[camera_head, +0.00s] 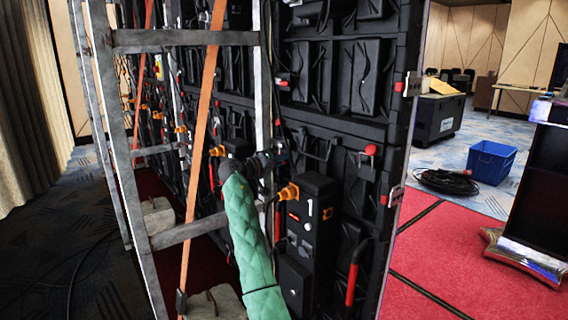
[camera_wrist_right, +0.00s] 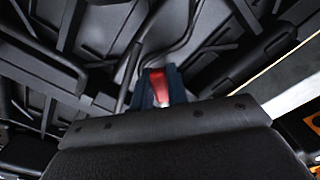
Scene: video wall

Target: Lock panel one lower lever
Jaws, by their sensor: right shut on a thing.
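The black video wall panel (camera_head: 362,75) stands upright, seen from behind, with a box marked "1" (camera_head: 308,212) on it. My right arm, in a green padded sleeve, reaches up to the panel's back. My right gripper (camera_head: 280,156) is against the panel, left of and above the box. In the right wrist view its dark fingers (camera_wrist_right: 161,87) are closed around a red lever (camera_wrist_right: 160,84), which shows between them. In the head view the gripper mostly hides this lever. My left gripper is out of view.
Other red handles show on the panel, one at right (camera_head: 370,150) and a long one low down (camera_head: 352,282). A metal frame (camera_head: 120,150) with an orange strap (camera_head: 200,120) stands at left. A blue bin (camera_head: 491,162) and coiled cable (camera_head: 446,182) lie beyond the red carpet.

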